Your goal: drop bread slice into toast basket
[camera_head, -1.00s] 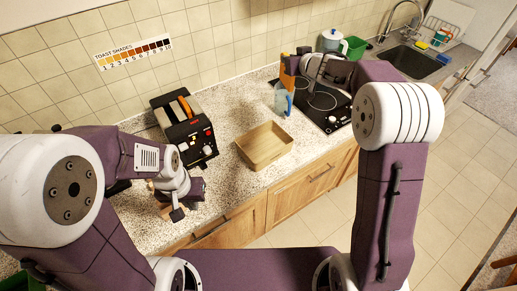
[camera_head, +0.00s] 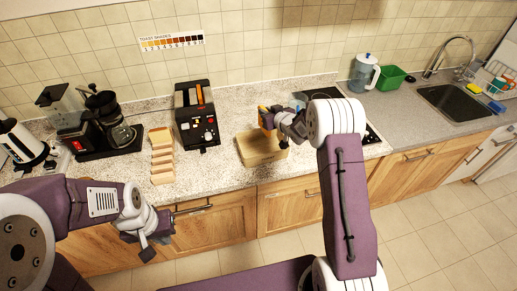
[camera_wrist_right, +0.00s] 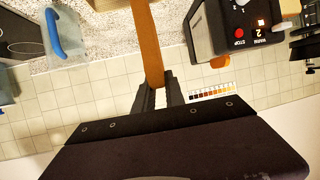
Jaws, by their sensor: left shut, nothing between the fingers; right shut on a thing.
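The toast basket (camera_head: 246,155) is a light wooden box on the counter, right of the toaster. My right gripper (camera_head: 275,117) is shut on a brown bread slice (camera_head: 265,118) and holds it over the basket's back part. In the right wrist view the slice (camera_wrist_right: 146,40) shows edge-on as a brown strip between the fingers (camera_wrist_right: 158,92). A bit of tan surface (camera_wrist_right: 107,5), likely the basket, shows at the top edge there. Whether slice and basket touch I cannot tell. My left gripper (camera_head: 150,250) is shut and empty, in front of the counter at left.
A black toaster (camera_head: 197,128) with a brown slice in its slot stands left of the basket; it also shows in the wrist view (camera_wrist_right: 222,25). Several bread slices (camera_head: 162,160) and a coffee maker (camera_head: 105,125) stand further left. A blue-handled pitcher (camera_wrist_right: 65,40) is near the right gripper.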

